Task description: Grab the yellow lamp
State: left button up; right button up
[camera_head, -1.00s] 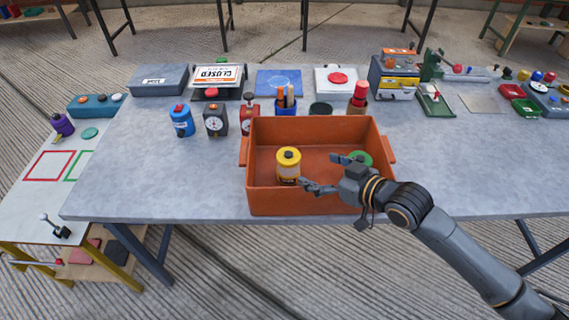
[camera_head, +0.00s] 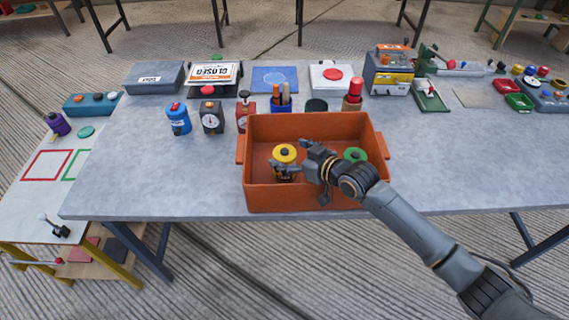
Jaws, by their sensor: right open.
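The yellow lamp (camera_head: 285,153) stands in the left part of an orange crate (camera_head: 300,200). My right gripper (camera_head: 287,158) reaches in from the right over the crate. Its fingers are spread open at the lamp's right and front side, one in front of it and one beyond it. I cannot tell whether they touch it. A green-topped item (camera_head: 355,155) stands in the crate to the right, partly hidden by my arm. My left gripper does not show.
The crate's walls surround the lamp, with a handle at each side.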

grip_shut()
dwell(0.3)
